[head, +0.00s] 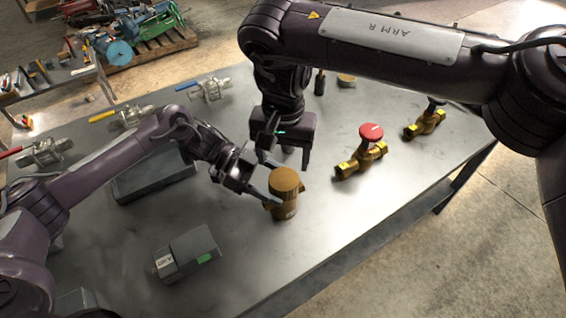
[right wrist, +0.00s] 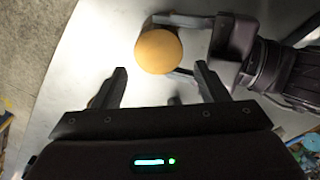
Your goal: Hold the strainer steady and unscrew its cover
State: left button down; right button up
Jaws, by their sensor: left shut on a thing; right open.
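The brass strainer (head: 281,206) stands upright on the metal table. Its round cover (head: 286,179) is on top and also shows in the right wrist view (right wrist: 158,51). My left gripper (head: 268,197) is shut on the strainer's body from the left. One of its fingers is partly hidden behind the strainer. My right gripper (head: 293,155) points down, open and empty, behind and above the strainer in the head view. In the right wrist view its two fingers (right wrist: 160,88) are apart, with the cover beyond them and nothing between them.
A brass valve with a red handwheel (head: 371,133) stands right of the strainer, another brass valve (head: 426,120) farther right. Lever-handled valves (head: 128,116) line the left back. A grey box (head: 187,252) lies in front. The table's front right is clear.

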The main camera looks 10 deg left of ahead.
aim_at(283, 178)
jog(key=shift+f, duration=3.85)
jog(key=c, duration=0.8)
jog(key=n, duration=0.3)
jog(key=o, duration=1.1)
